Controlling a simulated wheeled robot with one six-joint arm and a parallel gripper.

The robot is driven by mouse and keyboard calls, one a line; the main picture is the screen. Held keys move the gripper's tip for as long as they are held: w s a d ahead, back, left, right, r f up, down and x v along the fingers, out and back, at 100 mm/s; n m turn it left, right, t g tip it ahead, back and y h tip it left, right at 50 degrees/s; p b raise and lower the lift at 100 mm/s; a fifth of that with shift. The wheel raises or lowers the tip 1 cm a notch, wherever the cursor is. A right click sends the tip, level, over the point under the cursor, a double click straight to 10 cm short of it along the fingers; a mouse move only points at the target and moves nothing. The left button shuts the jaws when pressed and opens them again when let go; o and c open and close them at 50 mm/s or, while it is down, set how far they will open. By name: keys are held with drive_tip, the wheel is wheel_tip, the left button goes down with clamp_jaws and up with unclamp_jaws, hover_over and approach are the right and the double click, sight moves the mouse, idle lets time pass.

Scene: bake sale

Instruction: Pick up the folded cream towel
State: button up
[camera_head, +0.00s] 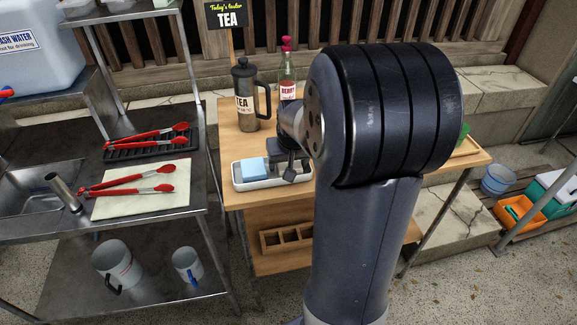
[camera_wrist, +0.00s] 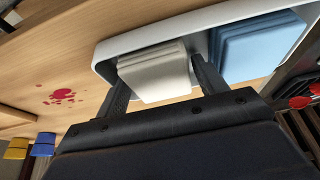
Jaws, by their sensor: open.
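The folded cream towel (camera_wrist: 158,80) lies in a white tray (camera_wrist: 103,60), next to a folded blue towel (camera_wrist: 258,45). My gripper (camera_wrist: 160,71) is open, with one finger on each side of the cream towel in the wrist view. The right finger is in the gap between the two towels. I cannot tell whether the fingers touch the cream towel. In the head view my gripper (camera_head: 290,166) is over the right part of the tray (camera_head: 262,184), and my arm and gripper hide the cream towel there. The blue towel (camera_head: 252,169) shows at the tray's left.
A tea press (camera_head: 245,97) and a red-capped bottle (camera_head: 287,75) stand behind the tray on the wooden table. Red-handled tongs (camera_head: 140,189) lie on a flat cream cloth (camera_head: 120,205) on the metal sink table. A red stain (camera_wrist: 62,95) marks the wood.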

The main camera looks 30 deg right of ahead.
drive_tip(key=c, duration=0.7)
wheel_tip(320, 180, up, 10)
drive_tip(key=shift+r+p, duration=0.1)
drive_tip(key=shift+p, duration=0.45)
drive_tip(key=shift+c, duration=0.2)
drive_tip(key=o, duration=0.3)
drive_tip(key=shift+c, duration=1)
